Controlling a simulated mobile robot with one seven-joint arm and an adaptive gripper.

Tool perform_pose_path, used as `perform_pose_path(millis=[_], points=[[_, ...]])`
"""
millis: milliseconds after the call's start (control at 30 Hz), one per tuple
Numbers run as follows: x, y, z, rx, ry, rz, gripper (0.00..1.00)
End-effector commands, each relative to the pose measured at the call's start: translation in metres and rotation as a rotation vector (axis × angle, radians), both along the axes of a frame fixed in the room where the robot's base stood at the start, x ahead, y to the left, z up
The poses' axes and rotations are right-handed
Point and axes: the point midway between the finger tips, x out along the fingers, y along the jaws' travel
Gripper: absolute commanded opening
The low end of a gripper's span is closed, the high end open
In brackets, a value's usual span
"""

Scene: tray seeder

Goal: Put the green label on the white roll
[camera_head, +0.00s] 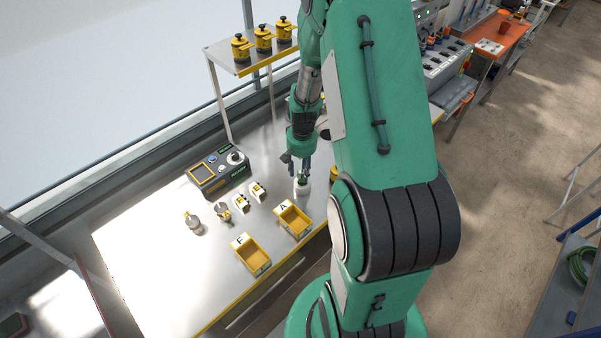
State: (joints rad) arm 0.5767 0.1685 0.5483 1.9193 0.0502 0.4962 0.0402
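My gripper (301,174) points down over the steel table, right of the middle of the bench. Its fingers are small and partly dark, so I cannot tell whether they are open or shut. A white, roll-like cylinder (302,189) stands upright directly below the fingertips. A small green patch shows at its top, between or just under the fingers; I cannot tell whether this is the green label or whether it touches the cylinder.
The dark device (207,185) with a yellow-framed screen stands at the back. Yellow bins marked F (252,262) and A (305,232) are in front. Several small whitish items, including a jar (192,221), stand between. A shelf (229,62) holds yellow-black canisters. The table's left part is clear.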

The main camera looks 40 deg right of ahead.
Motion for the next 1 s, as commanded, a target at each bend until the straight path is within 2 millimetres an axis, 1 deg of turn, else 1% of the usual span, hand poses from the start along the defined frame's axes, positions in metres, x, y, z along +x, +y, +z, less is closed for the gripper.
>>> perform_pose_path(millis=[33,400,533,733,1000], points=[[0.000,-0.001,0.008,-0.001,-0.002,0.000,0.37],[-0.001,-0.001,0.068,-0.001,-0.002,0.000,0.37],[-0.002,-0.001,0.086,-0.001,-0.001,0.001,0.37],[-0.002,-0.001,0.101,0.000,0.000,0.000,0.37],[-0.003,-0.001,0.104,0.001,0.001,0.000,0.37]])
